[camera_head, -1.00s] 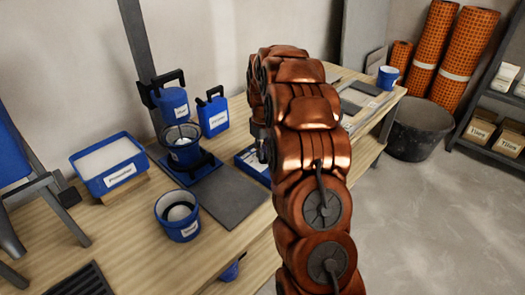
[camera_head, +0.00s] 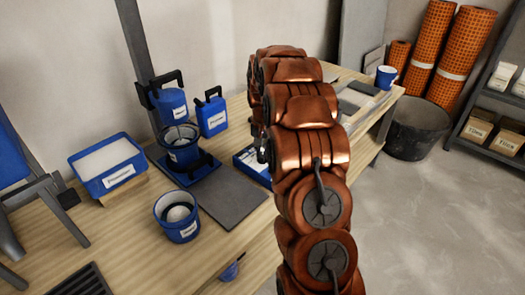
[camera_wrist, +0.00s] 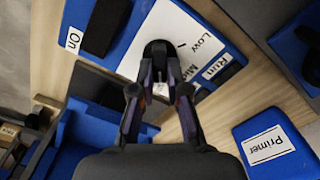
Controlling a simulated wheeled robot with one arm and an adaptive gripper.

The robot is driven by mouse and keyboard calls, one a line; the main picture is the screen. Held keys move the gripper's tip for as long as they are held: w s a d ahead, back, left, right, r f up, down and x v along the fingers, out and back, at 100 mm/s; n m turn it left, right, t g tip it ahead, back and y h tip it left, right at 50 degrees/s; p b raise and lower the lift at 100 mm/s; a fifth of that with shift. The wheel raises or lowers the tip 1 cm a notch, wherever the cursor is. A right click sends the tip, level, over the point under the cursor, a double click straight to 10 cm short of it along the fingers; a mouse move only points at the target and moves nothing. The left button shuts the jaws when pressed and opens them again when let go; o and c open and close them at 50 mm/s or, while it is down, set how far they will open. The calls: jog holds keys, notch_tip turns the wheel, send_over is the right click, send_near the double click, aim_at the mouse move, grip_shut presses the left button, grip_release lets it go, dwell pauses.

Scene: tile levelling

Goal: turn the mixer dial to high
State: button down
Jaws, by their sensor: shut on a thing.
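The black mixer dial (camera_wrist: 157,48) sits on a white label plate (camera_wrist: 190,28) on a blue panel in the wrist view. The plate reads "Low", and "On" and "Run" labels show near it. My gripper (camera_wrist: 159,76) is shut on the dial, with a fingertip at each side. The fingers cover part of the dial, and I cannot tell its setting. In the head view a blue panel with a white top (camera_head: 247,160) lies beside my gripper (camera_head: 262,155), which is largely hidden by my arm.
A blue block marked "Primer" (camera_wrist: 268,150) is near the gripper at lower right in the wrist view. On the wooden bench stand a blue bucket (camera_head: 177,228), a bucket on a stand (camera_head: 180,150), blue jugs (camera_head: 212,116) and a blue tub (camera_head: 95,182). A grey tile (camera_head: 228,200) lies in front.

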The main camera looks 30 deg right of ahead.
aim_at(263, 153)
jog(key=shift+m, duration=0.5)
jog(key=c, duration=1.2)
grip_release()
jog(key=shift+o, duration=0.2)
jog(key=shift+r, duration=0.1)
notch_tip(263, 153, up, 12)
